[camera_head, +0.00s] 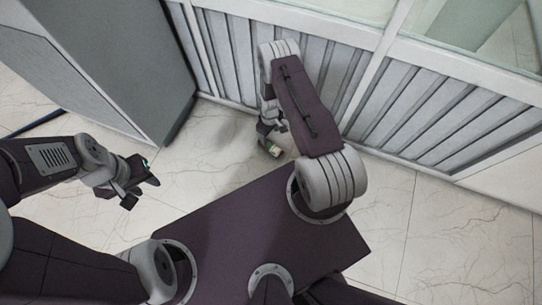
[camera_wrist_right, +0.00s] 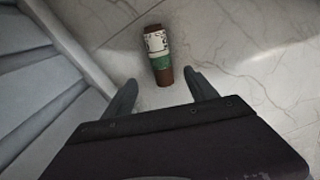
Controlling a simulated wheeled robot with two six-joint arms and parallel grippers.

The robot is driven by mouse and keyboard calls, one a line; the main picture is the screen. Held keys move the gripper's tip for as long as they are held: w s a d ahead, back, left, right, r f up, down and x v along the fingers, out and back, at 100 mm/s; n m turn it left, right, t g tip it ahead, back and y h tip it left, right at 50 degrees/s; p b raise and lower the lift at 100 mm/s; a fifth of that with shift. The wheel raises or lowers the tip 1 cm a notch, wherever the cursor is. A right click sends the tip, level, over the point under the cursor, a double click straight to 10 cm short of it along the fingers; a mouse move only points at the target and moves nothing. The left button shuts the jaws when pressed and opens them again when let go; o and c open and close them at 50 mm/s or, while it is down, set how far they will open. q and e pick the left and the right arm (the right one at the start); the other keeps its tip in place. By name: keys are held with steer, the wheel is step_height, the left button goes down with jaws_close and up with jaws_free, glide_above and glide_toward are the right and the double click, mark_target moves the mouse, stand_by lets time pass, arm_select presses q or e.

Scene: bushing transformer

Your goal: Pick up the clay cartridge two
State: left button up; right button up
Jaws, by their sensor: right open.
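The clay cartridge (camera_wrist_right: 157,55) is a brown cylinder with a white and green label. It lies on the pale tiled floor in the right wrist view, its long side running away from my right gripper (camera_wrist_right: 160,80). That gripper is open, its two fingers apart on either side of the cartridge's near end, with nothing held. In the head view a small pale and green piece of the cartridge (camera_head: 275,150) shows by my right gripper (camera_head: 268,138), which my arm partly hides. My left gripper (camera_head: 145,187) hangs at the left, away from the cartridge; its finger gap is unclear.
A ribbed grey wall panel (camera_head: 375,95) with pale frames stands behind my right arm. A large grey cabinet (camera_head: 120,60) stands at the upper left. The marbled floor (camera_head: 420,240) is clear at the right.

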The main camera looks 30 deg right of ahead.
mark_target(271, 147)
steer(key=shift+s+f, duration=0.2)
steer(key=shift+f, duration=0.45)
steer(key=shift+s+f, duration=0.15)
steer(key=shift+f, duration=0.45)
arm_select(q)
steer(key=shift+f, duration=0.7)
arm_select(e)
steer(key=shift+s, duration=0.1)
